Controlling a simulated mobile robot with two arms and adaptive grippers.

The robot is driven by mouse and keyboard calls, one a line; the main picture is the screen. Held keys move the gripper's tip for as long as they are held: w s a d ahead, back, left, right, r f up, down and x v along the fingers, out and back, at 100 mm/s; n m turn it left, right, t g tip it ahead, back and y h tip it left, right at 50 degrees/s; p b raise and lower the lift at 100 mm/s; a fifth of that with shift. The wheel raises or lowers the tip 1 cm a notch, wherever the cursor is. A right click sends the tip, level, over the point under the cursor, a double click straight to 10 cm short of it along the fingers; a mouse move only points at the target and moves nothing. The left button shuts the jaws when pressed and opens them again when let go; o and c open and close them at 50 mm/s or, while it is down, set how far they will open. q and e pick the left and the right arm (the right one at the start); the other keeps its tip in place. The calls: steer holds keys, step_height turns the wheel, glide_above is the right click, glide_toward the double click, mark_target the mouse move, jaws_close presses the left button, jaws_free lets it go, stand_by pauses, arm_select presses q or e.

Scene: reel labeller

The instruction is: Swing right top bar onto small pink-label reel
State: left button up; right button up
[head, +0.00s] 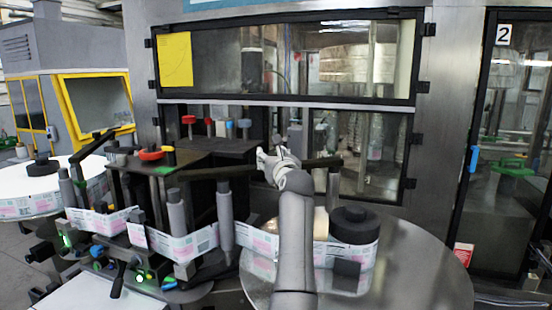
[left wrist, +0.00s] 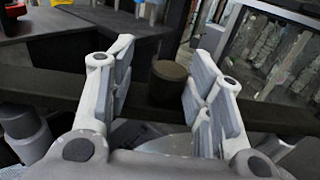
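The dark top bar (head: 215,173) runs roughly level above the labeller, from a post at the left to a free-looking end right of my gripper. My left gripper (head: 277,160) is at the bar and hides its middle. In the left wrist view the bar (left wrist: 275,116) crosses behind the open fingers (left wrist: 158,92), and a short dark cylinder (left wrist: 168,82) shows between them, with gaps on both sides. The small pink-label reel (head: 351,257), with a black core on top, sits on the round steel plate, right of and below the gripper. My right gripper is not in view.
The round steel plate (head: 420,275) has bare room around the reel. Grey rollers (head: 180,215) carry the label web at the left. A large white reel (head: 35,198) lies at far left. A glazed machine cabinet (head: 440,150) stands behind.

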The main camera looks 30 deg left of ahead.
arm_select(q)
steer(key=shift+o, duration=0.2)
steer(key=shift+s+a, duration=0.15)
steer(key=shift+a, duration=0.1)
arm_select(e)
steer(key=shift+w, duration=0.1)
arm_select(q)
steer(key=shift+d, duration=0.1)
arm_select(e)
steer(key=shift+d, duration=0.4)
arm_select(q)
steer(key=shift+d, duration=0.15)
steer(key=v, duration=0.7)
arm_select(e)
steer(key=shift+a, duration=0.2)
arm_select(q)
steer(key=shift+f, duration=0.1)
